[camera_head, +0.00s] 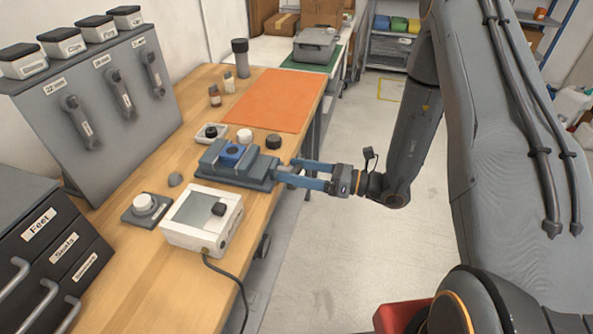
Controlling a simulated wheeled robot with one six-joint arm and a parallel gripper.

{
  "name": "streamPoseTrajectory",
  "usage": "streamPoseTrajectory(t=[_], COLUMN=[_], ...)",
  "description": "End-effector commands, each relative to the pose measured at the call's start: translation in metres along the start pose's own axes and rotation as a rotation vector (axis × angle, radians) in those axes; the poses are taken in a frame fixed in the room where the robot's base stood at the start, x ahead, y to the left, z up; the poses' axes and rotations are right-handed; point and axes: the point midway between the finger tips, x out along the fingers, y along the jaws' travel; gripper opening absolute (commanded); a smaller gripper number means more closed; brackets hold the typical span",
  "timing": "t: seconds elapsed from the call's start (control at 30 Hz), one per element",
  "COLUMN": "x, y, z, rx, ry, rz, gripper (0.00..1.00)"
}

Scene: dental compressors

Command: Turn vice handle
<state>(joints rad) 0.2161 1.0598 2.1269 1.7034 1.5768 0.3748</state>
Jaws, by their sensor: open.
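A grey vice (240,164) sits on the wooden bench near its right edge. A blue part with a dark round opening (233,154) is between its jaws. The vice's handle end is at its right side, by my fingertips, and is too small and covered to make out clearly. My gripper (292,174) reaches in from the right with two blue fingers, one above the other in the picture. The fingers are apart, with their tips at the right end of the vice. I cannot tell whether they touch the handle.
A white box with a cable (203,218) stands in front of the vice. A white round knob on a grey base (146,207) is left of it. Small dark and white caps (245,136) lie behind the vice. An orange mat (262,100) covers the bench's far part. Floor right of the bench is clear.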

Motion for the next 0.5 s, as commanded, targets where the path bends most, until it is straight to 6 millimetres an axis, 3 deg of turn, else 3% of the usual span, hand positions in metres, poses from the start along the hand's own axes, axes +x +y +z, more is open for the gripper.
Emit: streamPoseTrajectory(t=[0.17, 0.5], x=[-0.015, -0.065], y=[-0.002, -0.001], z=[0.0, -0.001], rx=[-0.001, 0.0], ry=[-0.002, -0.001], rz=[-0.004, -0.003], gripper=[0.89, 0.89])
